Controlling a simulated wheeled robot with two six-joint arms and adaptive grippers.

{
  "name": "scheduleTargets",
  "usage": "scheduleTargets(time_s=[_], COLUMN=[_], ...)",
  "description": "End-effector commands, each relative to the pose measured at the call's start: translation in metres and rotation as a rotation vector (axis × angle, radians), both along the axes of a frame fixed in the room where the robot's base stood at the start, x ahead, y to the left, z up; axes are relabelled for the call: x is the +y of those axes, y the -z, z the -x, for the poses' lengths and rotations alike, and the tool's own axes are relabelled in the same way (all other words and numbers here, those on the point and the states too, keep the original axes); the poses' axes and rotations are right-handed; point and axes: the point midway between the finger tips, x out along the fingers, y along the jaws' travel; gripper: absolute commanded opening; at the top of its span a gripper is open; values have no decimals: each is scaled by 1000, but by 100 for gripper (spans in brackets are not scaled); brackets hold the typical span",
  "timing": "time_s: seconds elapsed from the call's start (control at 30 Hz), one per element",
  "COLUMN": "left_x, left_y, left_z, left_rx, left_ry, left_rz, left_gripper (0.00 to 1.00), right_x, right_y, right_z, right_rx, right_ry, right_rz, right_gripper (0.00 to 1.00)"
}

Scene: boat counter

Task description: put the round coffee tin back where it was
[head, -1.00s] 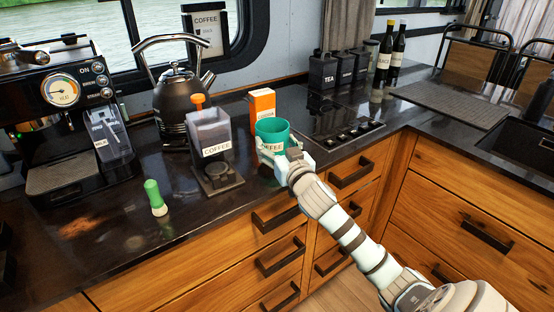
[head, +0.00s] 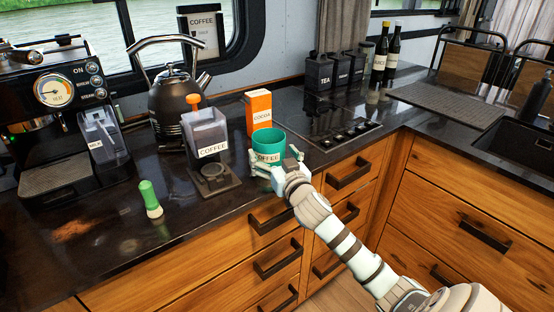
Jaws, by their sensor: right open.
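The round coffee tin (head: 268,143) is teal, open at the top and labelled COFFEE. It stands upright at the front of the dark counter, just in front of the orange and white cocoa box (head: 259,110). My right gripper (head: 264,168) is open at the tin's near side, its fingers low by the tin. The gripper hides the tin's lower part, so I cannot tell whether the fingers touch it. My left gripper is out of view.
A kettle (head: 176,97), a coffee machine (head: 62,90) and a green-topped shaker (head: 150,197) are further left. The hob (head: 345,128) lies right of the tin.

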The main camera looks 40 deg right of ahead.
Motion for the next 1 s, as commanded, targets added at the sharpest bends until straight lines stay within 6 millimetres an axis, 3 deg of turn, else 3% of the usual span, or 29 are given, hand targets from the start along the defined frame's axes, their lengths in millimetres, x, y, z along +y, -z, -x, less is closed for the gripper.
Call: scheduleTargets(time_s=[0.17, 0.4, 0.5, 1.0], left_x=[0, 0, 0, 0], left_y=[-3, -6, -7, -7], left_z=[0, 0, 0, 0], left_rx=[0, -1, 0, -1], left_ry=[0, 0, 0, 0], left_rz=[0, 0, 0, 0], left_gripper=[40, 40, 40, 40], right_x=[8, 27, 31, 33], right_y=[-1, -1, 0, -1], right_z=[27, 91, 108, 115], right_rx=[2, 3, 3, -1], right_ry=[-3, -4, -1, 0], right_rz=[5, 3, 2, 0], right_gripper=[86, 86, 86, 86])
